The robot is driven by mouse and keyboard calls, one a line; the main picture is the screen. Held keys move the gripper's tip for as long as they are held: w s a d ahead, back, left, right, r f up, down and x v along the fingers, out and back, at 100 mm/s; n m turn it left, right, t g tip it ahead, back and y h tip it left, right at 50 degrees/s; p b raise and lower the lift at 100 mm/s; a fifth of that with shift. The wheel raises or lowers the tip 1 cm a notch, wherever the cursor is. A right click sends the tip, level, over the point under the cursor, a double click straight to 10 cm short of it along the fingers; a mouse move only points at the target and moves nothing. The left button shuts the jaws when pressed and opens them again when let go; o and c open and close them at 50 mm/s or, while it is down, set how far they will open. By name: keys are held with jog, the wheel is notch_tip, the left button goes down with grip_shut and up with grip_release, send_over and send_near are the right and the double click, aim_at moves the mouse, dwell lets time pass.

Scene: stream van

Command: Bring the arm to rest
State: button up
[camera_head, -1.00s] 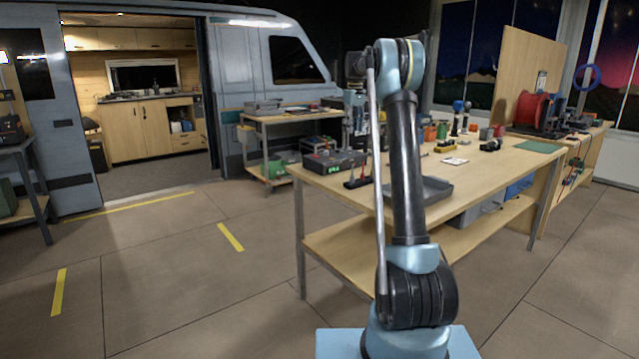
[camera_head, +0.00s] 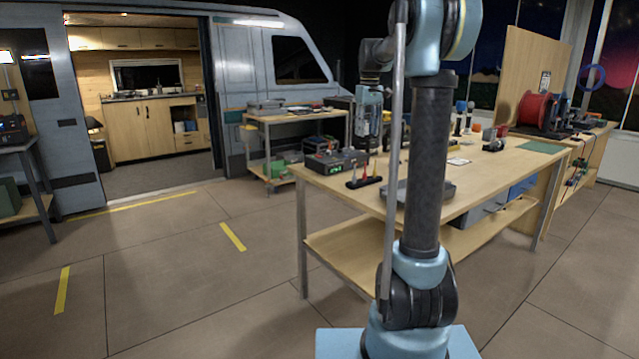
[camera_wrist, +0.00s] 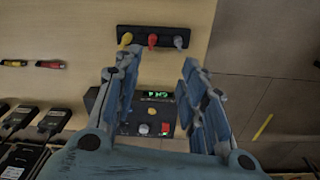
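My arm rises from its blue base in front of the wooden workbench (camera_head: 480,180) in the head view. My gripper (camera_head: 368,140) hangs from the raised wrist, pointing down near the bench's left end. In the wrist view my gripper (camera_wrist: 160,85) has its two fingers well apart, with nothing between them. Below it lie a black box with a green display (camera_wrist: 158,97) and a black rack (camera_wrist: 152,38) with yellow, red and grey pieces. The box also shows in the head view (camera_head: 335,160), as does the rack (camera_head: 364,182).
A grey tray (camera_head: 440,190) sits on the bench, partly hidden by my arm. A red spool (camera_head: 537,107) stands farther right. A second bench (camera_head: 272,118) stands by the van (camera_head: 250,60). The floor on the left is clear, with yellow strips.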

jog(key=s+f+m, duration=0.1)
jog(key=s+f, duration=0.2)
jog(key=s, duration=0.6)
jog(key=s+d+f+m+t, duration=0.1)
jog(key=s+f, duration=0.2)
jog(key=s, duration=0.5)
jog(key=s+f+m, duration=0.1)
jog(key=s+f, duration=0.2)
jog(key=s, duration=0.6)
jog(key=s+f+m, duration=0.2)
jog(key=s+f, duration=1.5)
jog(key=f, duration=0.1)
jog(key=shift+d+f+t, duration=0.15)
jog(key=shift+d+t, duration=0.15)
jog(key=shift+d, duration=0.05)
jog(key=shift+s, duration=0.1)
jog(key=shift+w+f, duration=0.2)
jog(key=shift+w, duration=0.25)
